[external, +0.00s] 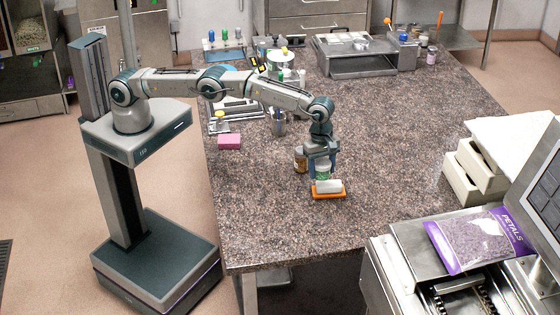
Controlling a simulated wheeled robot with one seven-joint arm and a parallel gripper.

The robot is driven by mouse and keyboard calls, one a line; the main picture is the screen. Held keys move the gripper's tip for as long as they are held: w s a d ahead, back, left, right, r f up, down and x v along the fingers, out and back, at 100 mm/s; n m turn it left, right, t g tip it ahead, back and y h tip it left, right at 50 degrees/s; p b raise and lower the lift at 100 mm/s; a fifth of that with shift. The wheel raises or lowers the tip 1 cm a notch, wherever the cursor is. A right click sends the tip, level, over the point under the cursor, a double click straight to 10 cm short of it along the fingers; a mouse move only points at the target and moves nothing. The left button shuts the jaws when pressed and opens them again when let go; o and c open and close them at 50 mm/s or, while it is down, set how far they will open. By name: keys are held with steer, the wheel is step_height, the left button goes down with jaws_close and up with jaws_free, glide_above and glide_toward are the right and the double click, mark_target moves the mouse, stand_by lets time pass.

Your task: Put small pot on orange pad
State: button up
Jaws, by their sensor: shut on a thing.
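My gripper (321,166) points down over the table's middle and is shut on a small pot (323,172) with a green and white surface. The fingers and wrist hide part of the pot. The orange pad (328,195) lies flat on the table just in front of and below the pot. A white block-like thing (328,186) shows over the pad and covers much of it. I cannot tell whether the pot touches the pad or the white thing, or hangs just behind them.
A brown jar (300,159) stands close to the left of my gripper. A pink block (229,142) lies near the table's left edge. Bottles, tools and a metal tray (352,58) crowd the back. The speckled table (405,150) is clear to the right. A purple petals bag (478,241) lies front right.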

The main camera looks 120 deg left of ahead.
mark_target(321, 176)
steer(key=shift+f+p, duration=0.45)
steer(key=shift+f, duration=1.15)
steer(key=shift+f, duration=0.15)
steer(key=o, duration=1)
steer(key=shift+o, duration=0.2)
